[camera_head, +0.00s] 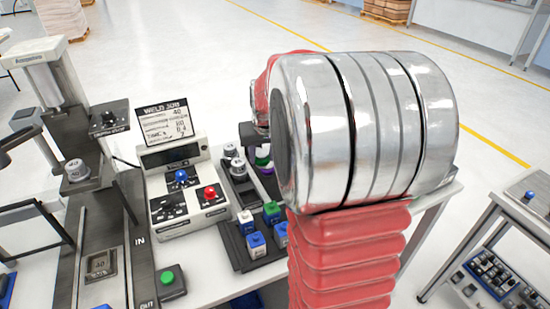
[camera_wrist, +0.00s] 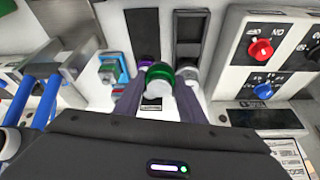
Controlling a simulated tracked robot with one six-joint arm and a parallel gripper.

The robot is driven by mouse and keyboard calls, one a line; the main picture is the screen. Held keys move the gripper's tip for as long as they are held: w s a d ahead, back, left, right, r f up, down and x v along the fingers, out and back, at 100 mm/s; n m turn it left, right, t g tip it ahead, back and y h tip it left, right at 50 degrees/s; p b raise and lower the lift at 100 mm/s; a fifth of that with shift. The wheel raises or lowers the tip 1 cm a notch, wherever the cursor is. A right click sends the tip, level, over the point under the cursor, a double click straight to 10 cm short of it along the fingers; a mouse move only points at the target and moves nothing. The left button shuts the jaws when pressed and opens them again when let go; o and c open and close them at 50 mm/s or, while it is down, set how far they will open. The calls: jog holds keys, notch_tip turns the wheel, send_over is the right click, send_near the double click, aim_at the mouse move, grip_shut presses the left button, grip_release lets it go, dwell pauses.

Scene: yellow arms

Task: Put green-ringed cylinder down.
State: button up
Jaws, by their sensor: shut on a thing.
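The green-ringed cylinder (camera_wrist: 159,74) sits between the two fingers of my gripper (camera_wrist: 158,98) in the wrist view. Its white and green top shows, and the fingers press on it from both sides. In the head view my own arm covers most of the gripper. A green and purple patch (camera_head: 264,163) shows beside the arm there, at the dark tray (camera_head: 241,189). I cannot tell whether the cylinder's lower end touches anything.
In the wrist view, a dark recessed slot (camera_wrist: 188,36) lies just beyond the cylinder. Grey cylinders (camera_head: 236,160) stand in the tray, and blue-and-white blocks (camera_head: 256,244) stand nearer.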

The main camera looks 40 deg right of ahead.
jog(key=w+a+r, duration=0.2)
jog(key=w+a, duration=0.3)
jog(key=a, duration=0.4)
jog(key=w+a+r+n, duration=0.1)
jog(key=w+a+r, duration=0.1)
jog(key=w+a, duration=0.3)
jog(key=w+a+r+n, duration=0.1)
jog(key=w+a, duration=0.4)
jog(key=a, duration=0.8)
jog(key=shift+a+r+y, duration=0.2)
jog(key=shift+r+y, duration=0.1)
jog(key=shift+r, duration=0.1)
jog(key=shift+s, duration=0.2)
